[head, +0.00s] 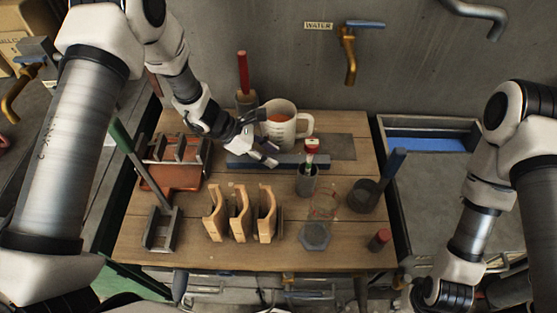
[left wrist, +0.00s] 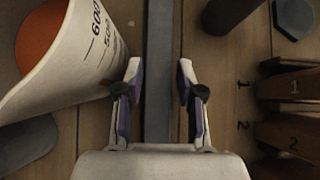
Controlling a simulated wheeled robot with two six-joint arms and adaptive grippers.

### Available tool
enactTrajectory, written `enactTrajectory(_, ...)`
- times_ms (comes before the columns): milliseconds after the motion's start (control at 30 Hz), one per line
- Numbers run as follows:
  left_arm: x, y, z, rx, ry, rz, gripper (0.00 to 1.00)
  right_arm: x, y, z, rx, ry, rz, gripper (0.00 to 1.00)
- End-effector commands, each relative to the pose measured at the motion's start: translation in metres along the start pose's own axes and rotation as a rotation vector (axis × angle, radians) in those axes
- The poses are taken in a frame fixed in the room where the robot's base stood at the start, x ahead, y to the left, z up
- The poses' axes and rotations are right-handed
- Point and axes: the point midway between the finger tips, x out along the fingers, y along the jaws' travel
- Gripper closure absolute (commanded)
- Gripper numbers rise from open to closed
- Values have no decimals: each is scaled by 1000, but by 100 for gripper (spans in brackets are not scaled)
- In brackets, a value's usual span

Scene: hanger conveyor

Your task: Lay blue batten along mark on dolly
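A long blue-grey batten (head: 288,160) lies across the wooden table, behind the wooden hooks. In the left wrist view the batten (left wrist: 159,70) runs straight up the picture between my fingers. My left gripper (head: 266,155) is at the batten's left part, with its fingers open on either side of it (left wrist: 160,85). A gap shows between each finger and the batten. My right arm is at the right, with its gripper out of view. I cannot tell for sure which surface is the dolly; a grey tray (head: 420,200) stands at the right with a blue strip (head: 425,144) in it.
A measuring jug (head: 282,128) with orange contents stands close behind my left gripper. A cup (head: 306,181) holding a red-topped tool is in front of the batten. Wooden hooks (head: 240,213) stand nearer me. A dark flat plate (head: 338,147) lies behind the batten's right end.

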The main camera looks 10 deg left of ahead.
Motion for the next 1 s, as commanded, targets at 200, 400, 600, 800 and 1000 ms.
enactTrajectory(200, 33, 0, 2, -1, 0, -2, 62, -16, 0, 0, 0, 1, 0, 60)
enactTrajectory(400, 36, 0, 1, -1, 0, -1, 62, -14, 0, 0, 0, 0, 0, 60)
enactTrajectory(600, 36, 0, 1, -1, 0, -1, 100, -14, 0, 0, 0, 0, 0, 60)
enactTrajectory(800, 35, 1, 1, -1, 0, 0, 100, -14, 0, 0, 0, 0, 0, 60)
enactTrajectory(1000, 29, 1, 8, 0, -1, 1, 100, -11, 0, 0, 0, 0, 0, 60)
